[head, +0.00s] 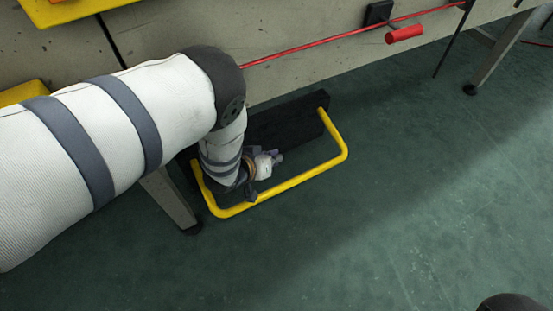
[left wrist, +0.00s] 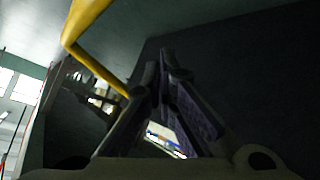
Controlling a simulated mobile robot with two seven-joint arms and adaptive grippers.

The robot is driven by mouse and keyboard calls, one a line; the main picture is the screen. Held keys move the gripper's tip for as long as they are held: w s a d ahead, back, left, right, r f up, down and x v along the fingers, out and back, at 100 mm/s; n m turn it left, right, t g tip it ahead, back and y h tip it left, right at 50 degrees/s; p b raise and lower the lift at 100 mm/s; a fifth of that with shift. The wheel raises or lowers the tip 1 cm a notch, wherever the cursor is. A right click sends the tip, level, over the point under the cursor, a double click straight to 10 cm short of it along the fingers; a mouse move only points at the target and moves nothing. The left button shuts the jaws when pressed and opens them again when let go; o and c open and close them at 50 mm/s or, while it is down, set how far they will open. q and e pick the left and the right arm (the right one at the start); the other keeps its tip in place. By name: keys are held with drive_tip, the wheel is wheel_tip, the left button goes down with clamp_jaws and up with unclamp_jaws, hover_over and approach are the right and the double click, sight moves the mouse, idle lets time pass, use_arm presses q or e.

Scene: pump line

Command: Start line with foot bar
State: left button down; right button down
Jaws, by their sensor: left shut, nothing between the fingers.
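The foot bar (head: 300,177) is a yellow bent tube on a black base (head: 300,117) at the foot of the machine. It also shows in the left wrist view (left wrist: 85,17) at the upper left. My left gripper (head: 278,156) points down and shows within the yellow loop, between its front run and the black base. Its fingers are shut and empty; in the left wrist view the fingertips (left wrist: 165,58) meet in front of a dark surface. My arm hides part of the bar's left side and base. Touch with the bar cannot be told. My right gripper is out of view.
A grey machine frame (head: 300,75) runs along the back, with a red line (head: 330,38) and a red handle (head: 405,34) on it. Frame legs (head: 168,198) (head: 500,50) stand left and right. The green floor (head: 400,220) in front is clear.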

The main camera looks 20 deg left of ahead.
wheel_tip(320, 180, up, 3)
drive_tip(key=p, duration=0.4)
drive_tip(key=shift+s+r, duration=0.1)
idle(0.3)
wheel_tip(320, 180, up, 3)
drive_tip(key=p, duration=0.4)
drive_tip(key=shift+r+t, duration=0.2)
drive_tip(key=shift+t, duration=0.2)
